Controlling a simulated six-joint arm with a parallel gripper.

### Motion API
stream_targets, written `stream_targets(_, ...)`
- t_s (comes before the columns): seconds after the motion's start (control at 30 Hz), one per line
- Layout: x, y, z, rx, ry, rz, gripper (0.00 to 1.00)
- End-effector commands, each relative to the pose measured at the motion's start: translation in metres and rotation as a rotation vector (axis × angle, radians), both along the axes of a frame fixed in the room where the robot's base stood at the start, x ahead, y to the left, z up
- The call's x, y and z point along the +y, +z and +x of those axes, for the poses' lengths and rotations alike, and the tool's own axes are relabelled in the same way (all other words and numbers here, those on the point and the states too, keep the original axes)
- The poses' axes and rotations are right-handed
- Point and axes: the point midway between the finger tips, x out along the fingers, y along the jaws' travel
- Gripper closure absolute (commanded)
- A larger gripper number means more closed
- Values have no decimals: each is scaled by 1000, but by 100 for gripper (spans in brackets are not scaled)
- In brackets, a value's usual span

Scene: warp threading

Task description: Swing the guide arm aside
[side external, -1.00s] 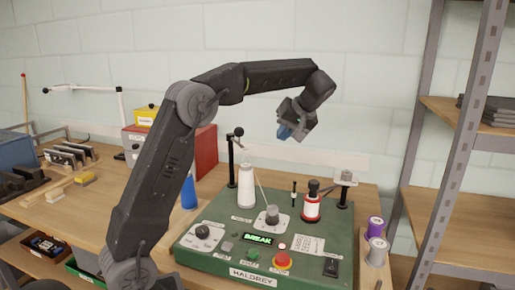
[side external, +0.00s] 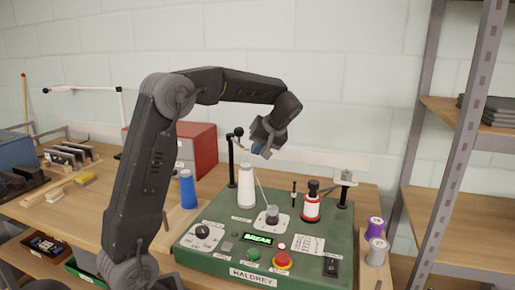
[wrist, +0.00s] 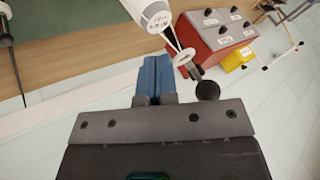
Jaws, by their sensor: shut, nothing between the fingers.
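The guide arm's black post (side external: 231,162) stands at the back left of the green machine, with a round black knob (side external: 238,132) on top. In the wrist view the knob (wrist: 207,90) is just right of my blue fingers, and a white ring (wrist: 183,57) of the guide arm shows above it. My gripper (side external: 258,149) is shut and empty, a little right of the knob in the side view. Its closed blue fingers (wrist: 153,72) lie close beside the guide arm; I cannot tell if they touch it.
The white thread cone (side external: 246,186) stands below my gripper on the green machine (side external: 210,262); a thread runs to a grey tension knob (side external: 271,213). A red-and-white spool (side external: 311,204) and a second post (side external: 343,190) stand to the right. A red box (side external: 200,150) is behind left.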

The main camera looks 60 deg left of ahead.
Motion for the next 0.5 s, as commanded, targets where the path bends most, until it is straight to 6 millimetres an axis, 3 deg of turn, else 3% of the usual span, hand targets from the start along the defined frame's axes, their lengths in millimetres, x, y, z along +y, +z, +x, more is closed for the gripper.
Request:
stream_targets(0.27,-1,0,-4,0,-25,0,100)
stream_targets(0.5,-2,1,-21,-1,-127,2,100)
